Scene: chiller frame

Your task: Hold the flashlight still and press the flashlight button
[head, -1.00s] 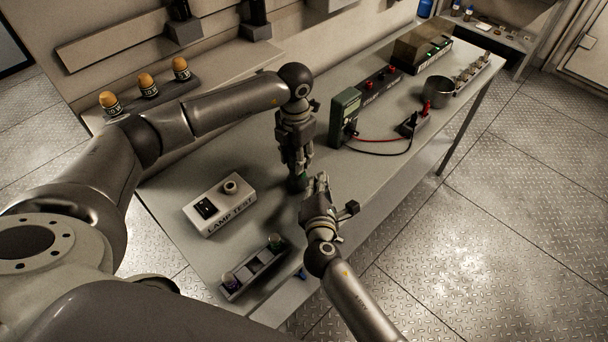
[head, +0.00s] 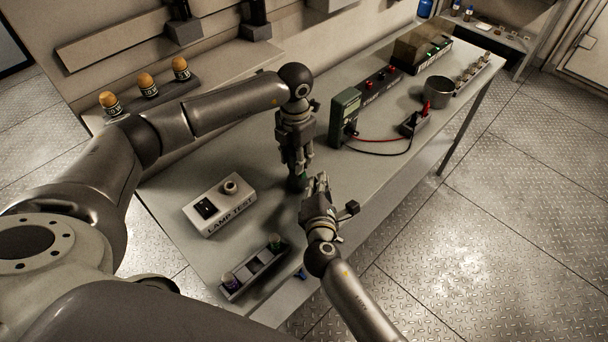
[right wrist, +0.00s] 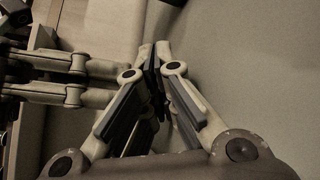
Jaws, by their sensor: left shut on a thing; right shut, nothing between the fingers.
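My left gripper (head: 298,166) points down over the table and is shut on the flashlight (head: 297,184). Only a small dark green part of the flashlight shows below the fingers. The rest is hidden, and I cannot make out its button. My right gripper (head: 322,180) is shut and empty just right of the flashlight. I cannot tell whether its fingertips touch the flashlight. In the right wrist view its fingers (right wrist: 155,62) meet at the tips, with my left gripper's fingers (right wrist: 80,80) at the left.
A white lamp test box (head: 220,205) and a small tray with slots (head: 252,268) stand on the table (head: 185,172) to the left. A green meter (head: 345,110) with red and black leads and a metal cup (head: 437,92) stand farther back.

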